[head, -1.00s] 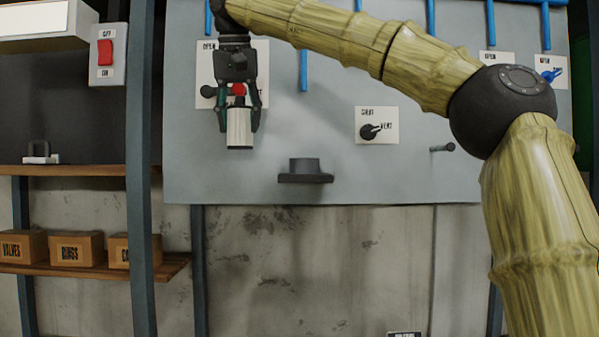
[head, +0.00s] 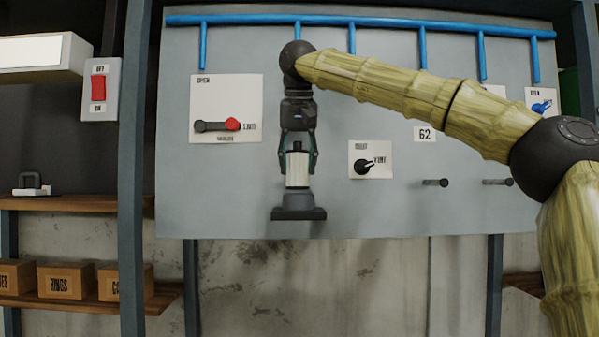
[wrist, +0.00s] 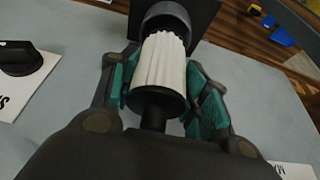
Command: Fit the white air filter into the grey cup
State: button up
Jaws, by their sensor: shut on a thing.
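The white air filter (head: 298,170) is a pleated cylinder with a dark cap and stem on top. My gripper (head: 298,158) points down and is shut on it, with a finger on each side. The grey cup (head: 298,202) stands on a dark bracket on the wall panel, directly below the filter. In the wrist view the filter (wrist: 163,62) lies between the teal finger pads, and its far end meets the rim of the cup (wrist: 166,17). The filter looks upright and in line with the cup. I cannot tell how deep its end sits inside.
The grey panel (head: 230,200) carries a red-handled lever (head: 217,126) to the left and a black vent knob (head: 364,166) to the right. Pegs (head: 435,183) stick out further right. Blue pipes (head: 390,30) run above. Shelves with boxes (head: 60,282) stand left.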

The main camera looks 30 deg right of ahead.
aim_at(298, 176)
jog(key=shift+d, duration=0.2)
notch_tip(298, 176, down, 2)
jog(key=shift+a+f+p, duration=0.15)
jog(key=shift+p, duration=0.35)
jog(key=shift+f, duration=0.65)
jog(key=shift+f, duration=0.2)
jog(key=o, duration=1)
jog(key=shift+r, duration=0.15)
jog(key=b+v, duration=0.2)
jog(key=v, duration=1)
jog(key=shift+r, duration=0.1)
